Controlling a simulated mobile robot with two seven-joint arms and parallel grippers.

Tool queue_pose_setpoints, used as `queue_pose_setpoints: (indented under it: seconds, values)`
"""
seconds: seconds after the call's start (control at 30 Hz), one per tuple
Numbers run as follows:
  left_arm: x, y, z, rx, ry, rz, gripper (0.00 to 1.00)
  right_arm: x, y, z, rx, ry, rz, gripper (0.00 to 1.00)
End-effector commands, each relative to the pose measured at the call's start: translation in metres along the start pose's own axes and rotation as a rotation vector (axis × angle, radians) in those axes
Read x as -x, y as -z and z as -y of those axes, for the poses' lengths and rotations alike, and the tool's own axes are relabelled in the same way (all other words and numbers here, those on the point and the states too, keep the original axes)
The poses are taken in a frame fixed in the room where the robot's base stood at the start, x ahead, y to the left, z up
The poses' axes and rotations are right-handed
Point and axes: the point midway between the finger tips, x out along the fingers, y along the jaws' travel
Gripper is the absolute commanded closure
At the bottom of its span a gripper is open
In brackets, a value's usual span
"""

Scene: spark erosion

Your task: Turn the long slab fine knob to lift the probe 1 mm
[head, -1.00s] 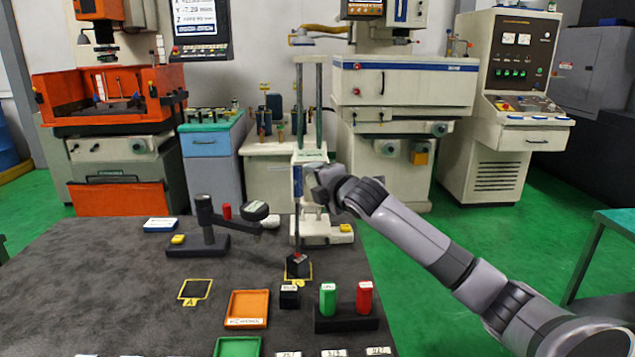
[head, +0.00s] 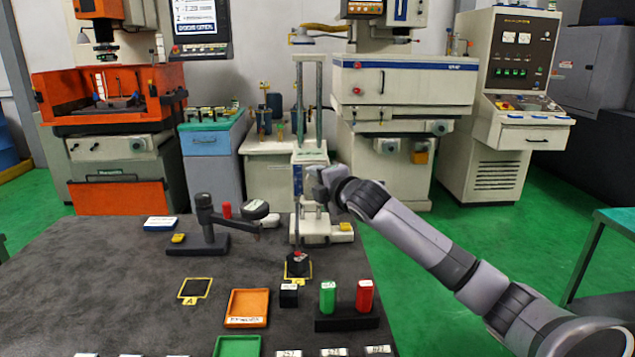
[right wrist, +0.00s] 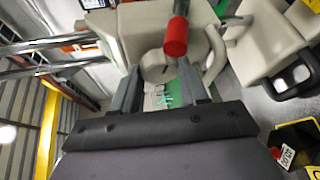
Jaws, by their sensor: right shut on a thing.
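A pale height stand (head: 297,196) stands at the back of the dark table. A thin dark probe rod (head: 298,225) hangs in front of it, over a small black block with a red spot (head: 298,265). A gap between tip and block is too small to judge. My right gripper (head: 318,190) is at the stand's upper right side. In the right wrist view its two fingers (right wrist: 157,88) straddle a pale rounded knob part (right wrist: 158,66) and are shut on it. A red cylinder (right wrist: 176,37) is just beyond the fingertips. The knob is hidden in the head view. My left gripper is not in view.
A black stand with a side arm (head: 207,225) is left of the height stand. The table's left middle is clear.

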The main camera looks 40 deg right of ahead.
Motion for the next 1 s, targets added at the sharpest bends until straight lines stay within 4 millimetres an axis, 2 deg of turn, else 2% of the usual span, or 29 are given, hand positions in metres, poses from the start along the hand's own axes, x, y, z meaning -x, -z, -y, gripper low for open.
queue_pose_setpoints:
  seconds: [0.03, 0.1, 0.53, 1.0]
  values:
    - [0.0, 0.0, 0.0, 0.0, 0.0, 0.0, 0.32, 0.0, 0.001, 0.002, -0.001, 0.005, -0.001, 0.5]
    - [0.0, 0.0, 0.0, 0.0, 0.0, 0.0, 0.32, 0.0, 0.001, 0.002, -0.001, 0.005, -0.001, 0.31]
    - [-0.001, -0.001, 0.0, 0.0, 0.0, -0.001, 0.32, 0.006, 0.0, 0.001, 0.003, 0.001, 0.0, 0.31]
    - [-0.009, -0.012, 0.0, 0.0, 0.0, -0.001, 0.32, 0.059, 0.0, 0.003, 0.003, 0.004, -0.001, 0.31]
